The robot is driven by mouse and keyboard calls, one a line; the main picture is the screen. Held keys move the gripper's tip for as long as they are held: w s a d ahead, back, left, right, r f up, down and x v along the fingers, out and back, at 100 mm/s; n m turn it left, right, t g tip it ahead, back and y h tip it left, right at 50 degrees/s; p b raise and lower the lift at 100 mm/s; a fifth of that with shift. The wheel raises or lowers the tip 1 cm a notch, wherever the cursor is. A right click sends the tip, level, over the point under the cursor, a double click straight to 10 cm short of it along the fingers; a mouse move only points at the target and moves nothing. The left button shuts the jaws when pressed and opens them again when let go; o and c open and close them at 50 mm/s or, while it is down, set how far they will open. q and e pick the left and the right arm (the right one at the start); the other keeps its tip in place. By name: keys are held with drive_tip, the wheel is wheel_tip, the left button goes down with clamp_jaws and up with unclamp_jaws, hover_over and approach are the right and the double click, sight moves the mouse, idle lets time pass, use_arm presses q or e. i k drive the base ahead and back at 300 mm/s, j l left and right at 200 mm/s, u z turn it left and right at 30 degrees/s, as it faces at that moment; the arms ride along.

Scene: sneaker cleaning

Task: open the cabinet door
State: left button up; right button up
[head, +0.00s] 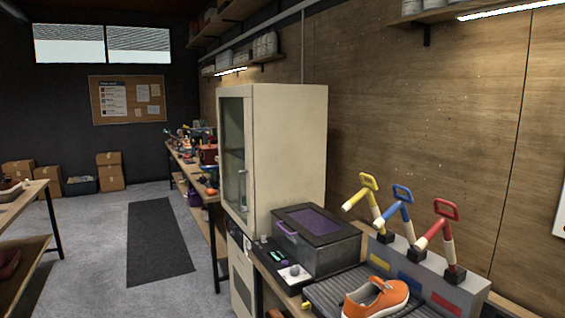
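The cabinet (290,150) is a tall cream-coloured unit standing against the wooden wall, seen from its side in the head view. Its glass-fronted door (234,150) faces left and looks shut, with a small handle (242,185) low on the glass. A lower panel (241,275) sits beneath it, partly hidden by the bench. Neither of my grippers shows in the head view.
A dark box with a purple window (315,235) stands right of the cabinet. An orange sneaker (376,299) sits on a ridged tray beside yellow, blue and red handled tools (400,212). A dark floor mat (158,240) lies on open floor to the left.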

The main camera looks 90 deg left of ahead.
sight(245, 91)
drive_tip(key=u, duration=3.1)
drive_tip(key=i+j+z, duration=0.1)
drive_tip(key=i, duration=0.3)
drive_tip(key=i+j, duration=0.2)
drive_tip(key=i, duration=0.25)
drive_tip(key=i+j+z, duration=0.15)
drive_tip(key=i, duration=0.25)
drive_tip(key=i+j+z, duration=0.1)
drive_tip(key=i+j, duration=0.15)
drive_tip(key=i, duration=0.15)
